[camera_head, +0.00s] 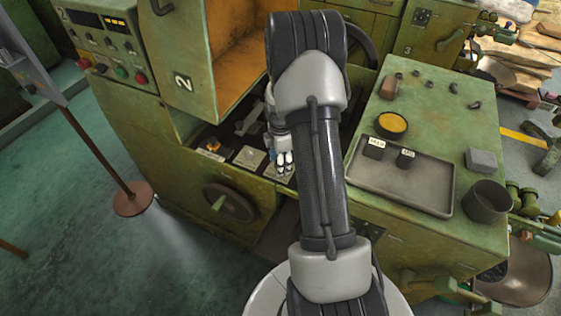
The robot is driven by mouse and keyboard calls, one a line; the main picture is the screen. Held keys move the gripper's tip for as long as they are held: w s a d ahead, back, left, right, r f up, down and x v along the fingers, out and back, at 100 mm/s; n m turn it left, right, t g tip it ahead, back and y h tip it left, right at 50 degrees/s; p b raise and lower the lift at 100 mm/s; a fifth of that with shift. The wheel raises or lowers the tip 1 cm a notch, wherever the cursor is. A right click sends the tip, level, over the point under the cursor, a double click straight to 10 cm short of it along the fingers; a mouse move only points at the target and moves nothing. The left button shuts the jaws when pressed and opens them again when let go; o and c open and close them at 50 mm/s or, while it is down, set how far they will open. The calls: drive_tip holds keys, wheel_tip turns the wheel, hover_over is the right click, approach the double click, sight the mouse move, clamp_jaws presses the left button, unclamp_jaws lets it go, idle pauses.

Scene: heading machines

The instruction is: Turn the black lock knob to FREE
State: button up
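My gripper (285,168) points down over the recessed ledge of the green machine. Its fingertips are at or just above a pale plate (272,172) at the ledge's right end. The view is too small to tell whether the fingers are open or shut, or whether they touch anything. I cannot make out the black lock knob for certain; it may be hidden by my gripper and arm. No FREE marking is readable. To the left, a second pale plate (249,158) carries a small dark fitting, and an orange-yellow part (214,147) sits further left.
A dark handwheel (230,204) is on the machine front below the ledge. An open cabinet door (184,60) marked 2 stands above left. A grey tray (420,192) with two labelled dark blocks and a dark cup (486,202) are on the right top.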

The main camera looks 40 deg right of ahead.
drive_tip(key=shift+c, duration=0.3)
drive_tip(key=c, duration=1)
